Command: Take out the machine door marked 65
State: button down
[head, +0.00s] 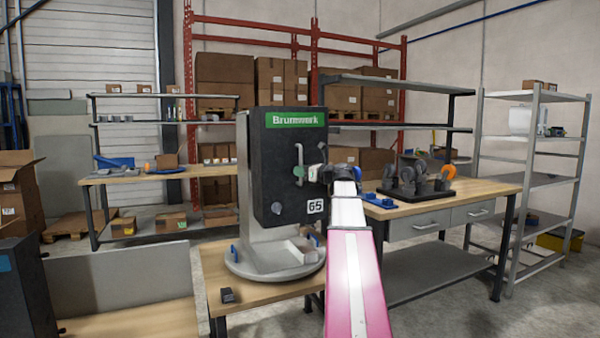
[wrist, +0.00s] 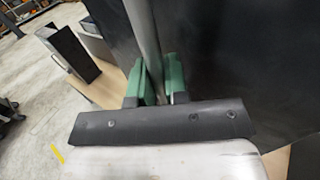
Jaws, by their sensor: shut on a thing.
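The machine door marked 65 (head: 268,175) is a dark panel with a green Brunnwerk sign, a round knob low on its left and a white 65 label at its lower right. It stands upright on the front of a grey machine body (head: 242,185) with a round base. A vertical bar handle (head: 299,155) is on the door's right part. My gripper (head: 312,173) is at that handle. In the wrist view, the green finger pads of my gripper (wrist: 160,85) are shut around the grey bar handle (wrist: 145,40), with the dark door face (wrist: 230,60) beside it.
The machine stands on a wooden table (head: 260,300) with a small black item (head: 227,295) at the front. A workbench (head: 450,200) with dark fixtures is at the right. A dark box-shaped unit (head: 22,285) stands at the lower left.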

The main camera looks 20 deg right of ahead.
jog(key=s, duration=0.9)
jog(key=shift+s+d, duration=0.15)
jog(key=shift+s, duration=0.05)
dwell(1.6)
jog(key=shift+s, duration=0.1)
dwell(0.4)
